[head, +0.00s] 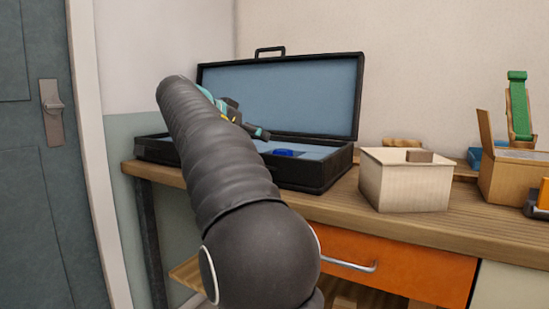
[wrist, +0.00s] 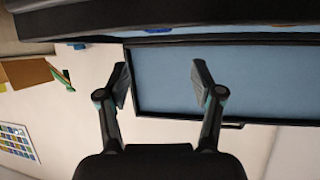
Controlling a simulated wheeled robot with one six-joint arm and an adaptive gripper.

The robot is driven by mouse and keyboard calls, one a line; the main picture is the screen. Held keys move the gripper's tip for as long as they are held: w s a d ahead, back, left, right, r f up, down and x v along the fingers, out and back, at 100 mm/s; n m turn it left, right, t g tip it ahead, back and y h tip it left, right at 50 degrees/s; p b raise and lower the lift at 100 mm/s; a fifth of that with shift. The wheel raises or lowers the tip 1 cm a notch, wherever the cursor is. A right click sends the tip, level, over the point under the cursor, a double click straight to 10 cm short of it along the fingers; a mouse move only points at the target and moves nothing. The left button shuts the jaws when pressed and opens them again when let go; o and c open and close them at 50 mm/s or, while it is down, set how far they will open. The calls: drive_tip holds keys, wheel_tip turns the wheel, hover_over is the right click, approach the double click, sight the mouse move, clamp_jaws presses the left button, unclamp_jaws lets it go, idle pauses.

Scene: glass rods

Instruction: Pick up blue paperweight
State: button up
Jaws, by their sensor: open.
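The blue paperweight (head: 283,153) is a small dark blue lump lying in the light-blue-lined base of the open black case (head: 330,172). In the wrist view, which appears upside down, a blue patch (wrist: 199,29) at the case's inner edge looks like the same paperweight. My gripper (wrist: 162,78) is open and empty, its two fingers apart in front of the case lid (wrist: 235,75). In the head view my arm hides most of the gripper, whose dark finger (head: 256,132) shows above the case, left of and above the paperweight.
The case stands on a wooden workbench (head: 460,225). A pale open box (head: 405,185) stands right of it. A wooden box (head: 515,180) and a green-and-wood piece (head: 519,105) are farther right. An orange-brown patch (wrist: 284,24) shows in the case. The raised lid stands behind.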

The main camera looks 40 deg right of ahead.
approach(283, 149)
drive_tip(key=x, duration=0.4)
drive_tip(key=shift+d+f, duration=0.1)
drive_tip(key=shift+f, duration=0.05)
drive_tip(key=shift+x, duration=2.7)
drive_tip(key=shift+s+f, duration=0.1)
drive_tip(key=shift+s, duration=0.1)
drive_tip(key=c, duration=1.2)
drive_tip(key=shift+c, duration=0.2)
